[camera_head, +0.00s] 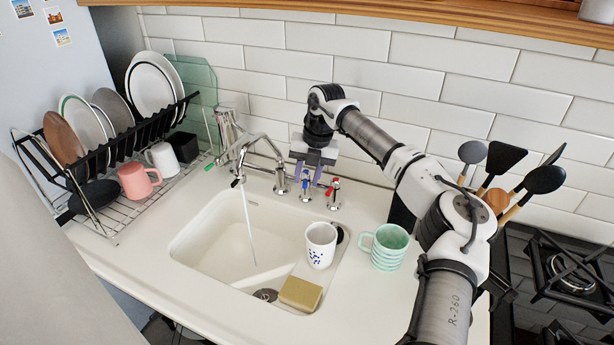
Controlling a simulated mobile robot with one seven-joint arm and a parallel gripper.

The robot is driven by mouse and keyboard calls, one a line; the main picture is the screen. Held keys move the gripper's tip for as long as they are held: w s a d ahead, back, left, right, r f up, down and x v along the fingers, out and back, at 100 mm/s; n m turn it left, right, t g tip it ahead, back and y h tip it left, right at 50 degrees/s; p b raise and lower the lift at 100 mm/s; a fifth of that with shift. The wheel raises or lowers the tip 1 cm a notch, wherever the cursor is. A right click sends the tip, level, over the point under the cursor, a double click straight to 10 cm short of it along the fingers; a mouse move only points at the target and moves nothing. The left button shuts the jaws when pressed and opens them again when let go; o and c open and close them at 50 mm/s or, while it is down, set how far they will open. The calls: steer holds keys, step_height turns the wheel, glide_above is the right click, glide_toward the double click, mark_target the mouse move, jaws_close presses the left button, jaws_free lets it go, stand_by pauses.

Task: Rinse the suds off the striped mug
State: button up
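The striped mug (388,247), green with pale bands, stands upright on the counter right of the sink, handle to the left. Suds on it cannot be made out at this size. A thin stream of water (249,225) runs from the tap spout (240,180) into the sink basin (215,232). My gripper (307,178) points down behind the sink, its two pale purple fingers apart, at the blue-marked tap knob (306,190). I cannot tell whether the fingers touch the knob. The gripper holds no mug.
A white mug with blue spots (320,246) and a yellow sponge (300,294) sit at the sink's right side. A red-marked knob (334,192) and a green-marked knob (281,181) flank the blue one. A dish rack (130,199) stands left; utensils (507,158) and hob (570,275) are right.

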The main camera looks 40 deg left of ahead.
step_height(320, 180, up, 13)
steer(key=w+d+b, duration=0.1)
steer(key=d, duration=0.1)
steer(key=shift+w+b, duration=0.25)
steer(key=shift+b, duration=0.1)
steer(key=shift+d, duration=0.1)
